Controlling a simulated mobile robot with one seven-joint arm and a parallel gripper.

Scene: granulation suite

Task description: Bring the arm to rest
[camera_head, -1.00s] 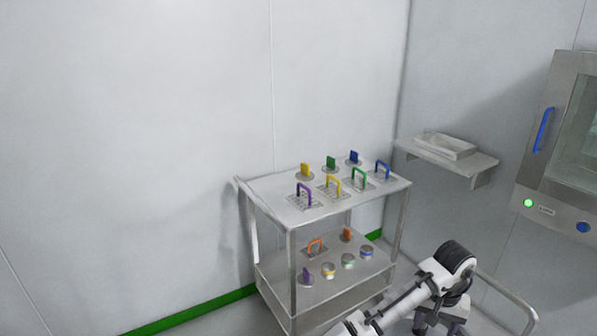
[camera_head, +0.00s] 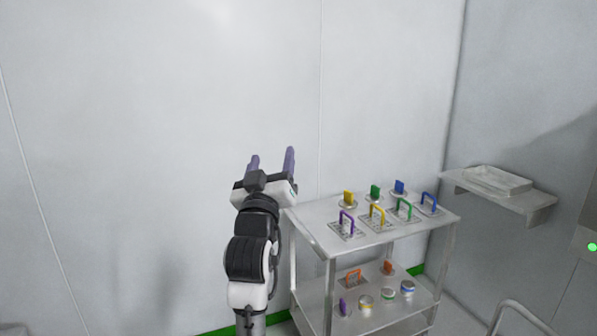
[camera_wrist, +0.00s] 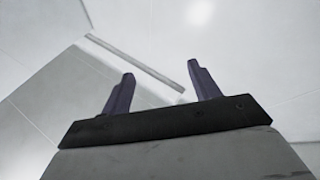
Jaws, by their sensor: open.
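My gripper (camera_head: 271,163) is raised in the head view, to the left of the steel cart, with its two purple fingers pointing up. The fingers are apart with nothing between them. In the wrist view my gripper (camera_wrist: 160,88) is also open and empty, with pale wall or ceiling panels and a long light strip (camera_wrist: 135,60) beyond it. My arm stands nearly upright below the gripper, close in front of the cart's left side.
A steel cart (camera_head: 318,232) holds several colored-handled plates and knobs on top. More pieces sit on its lower shelf (camera_head: 395,318). A wall shelf (camera_head: 520,198) with a tray (camera_head: 497,180) is at right. A rail (camera_head: 525,318) stands at lower right. Space left of my arm is clear.

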